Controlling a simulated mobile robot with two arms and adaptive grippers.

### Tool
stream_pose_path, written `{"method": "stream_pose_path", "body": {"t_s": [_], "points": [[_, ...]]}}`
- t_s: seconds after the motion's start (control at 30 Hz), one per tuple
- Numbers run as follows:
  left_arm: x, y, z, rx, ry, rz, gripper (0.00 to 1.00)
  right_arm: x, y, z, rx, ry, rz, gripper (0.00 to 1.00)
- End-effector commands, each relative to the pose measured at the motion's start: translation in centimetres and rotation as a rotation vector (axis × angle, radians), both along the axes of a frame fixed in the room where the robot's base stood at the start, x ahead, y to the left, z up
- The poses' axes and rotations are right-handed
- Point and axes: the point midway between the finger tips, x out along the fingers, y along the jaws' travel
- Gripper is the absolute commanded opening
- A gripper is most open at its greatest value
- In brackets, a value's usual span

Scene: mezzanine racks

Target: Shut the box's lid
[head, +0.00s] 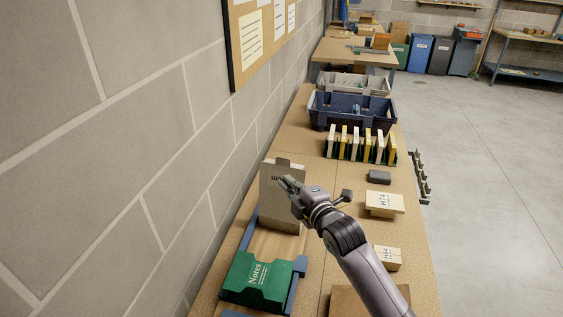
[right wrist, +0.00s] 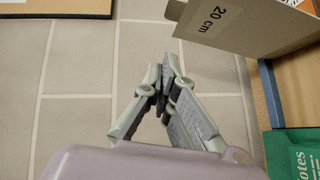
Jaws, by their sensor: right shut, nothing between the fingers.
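A tan cardboard piece marked "20 cm" (head: 276,206) stands upright on the left side of the bench, near the wall. It looks like the box or its raised lid; I cannot tell which. A narrow tab (head: 283,162) sticks up at its top. The marked cardboard also shows at the upper right of the right wrist view (right wrist: 240,28). My right gripper (head: 287,182) is shut and empty, overlapping the cardboard's upper part in the head view. In the right wrist view its fingertips (right wrist: 165,78) appear left of the cardboard, with a gap. My left gripper is not in view.
Small boxes (head: 384,203) and a dark block (head: 379,177) lie to the right. A rack of upright cases (head: 360,146) and a blue bin (head: 352,108) stand farther back. The block wall is close on the left.

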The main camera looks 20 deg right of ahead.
Motion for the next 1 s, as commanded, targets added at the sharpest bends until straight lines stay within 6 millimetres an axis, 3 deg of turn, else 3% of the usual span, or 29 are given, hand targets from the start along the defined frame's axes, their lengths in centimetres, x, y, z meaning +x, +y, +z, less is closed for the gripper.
{"method": "stream_pose_path", "body": {"t_s": [0.43,0.6,1.0], "points": [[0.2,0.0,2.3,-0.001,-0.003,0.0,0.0,7.4,0.8,-0.7,0.003,0.001,0.0,0.0],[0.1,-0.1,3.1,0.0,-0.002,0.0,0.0,8.9,-0.9,-1.3,-0.001,0.002,-0.002,0.0],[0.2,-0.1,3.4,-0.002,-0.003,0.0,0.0,10.1,-1.8,-1.8,-0.001,0.0,0.0,0.0]]}}
